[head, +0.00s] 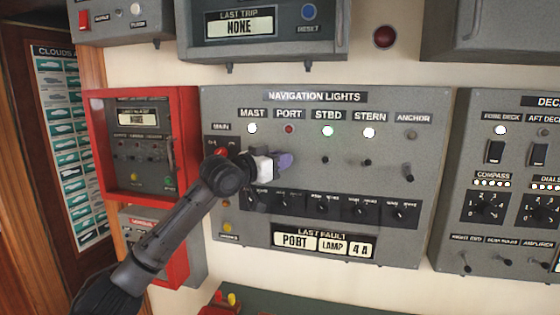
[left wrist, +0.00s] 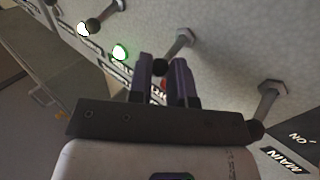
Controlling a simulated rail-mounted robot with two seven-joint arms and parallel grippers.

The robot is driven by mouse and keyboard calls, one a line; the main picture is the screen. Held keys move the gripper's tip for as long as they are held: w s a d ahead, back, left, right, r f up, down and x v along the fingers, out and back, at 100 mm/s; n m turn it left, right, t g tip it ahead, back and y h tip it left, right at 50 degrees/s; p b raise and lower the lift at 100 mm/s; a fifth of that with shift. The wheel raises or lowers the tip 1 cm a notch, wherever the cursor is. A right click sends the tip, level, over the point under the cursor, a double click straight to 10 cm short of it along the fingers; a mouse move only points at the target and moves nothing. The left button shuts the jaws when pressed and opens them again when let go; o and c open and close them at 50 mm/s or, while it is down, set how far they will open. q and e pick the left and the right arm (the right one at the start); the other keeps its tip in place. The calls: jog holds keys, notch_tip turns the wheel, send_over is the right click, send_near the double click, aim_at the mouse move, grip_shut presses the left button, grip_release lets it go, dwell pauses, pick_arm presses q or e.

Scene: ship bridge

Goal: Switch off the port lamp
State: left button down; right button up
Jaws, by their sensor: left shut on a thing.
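The navigation lights panel (head: 385,200) is a grey box on the wall. Its PORT lamp (head: 289,129) is a dull dark red. The MAST, STBD and STERN lamps beside it glow. My left gripper (head: 285,161) is at the panel, below the PORT lamp, and covers the PORT switch in the head view. In the left wrist view its purple fingers (left wrist: 164,80) are shut on the PORT toggle switch (left wrist: 180,46), with the dark knob between them. A bit of red shows behind the fingers. My right gripper is in neither view.
The STBD toggle (head: 325,160) and STERN toggle (head: 367,163) stand close to the right. Another toggle (left wrist: 266,100) is near the MAIN label in the left wrist view. Rotary knobs (head: 321,205) sit below. A red-framed box (head: 187,145) is on the left.

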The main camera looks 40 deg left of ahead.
pick_arm(q)
notch_tip(320, 180, down, 4)
jog(key=m+t+h, duration=0.2)
jog(key=m, duration=0.1)
jog(key=m+t+h, duration=0.2)
jog(key=m+t, duration=0.1)
jog(key=shift+w+r, duration=0.1)
jog(key=shift+w, duration=0.05)
jog(key=shift+m, duration=0.3)
dwell(0.3)
jog(key=c, duration=1.1)
grip_release()
jog(key=shift+o, duration=0.2)
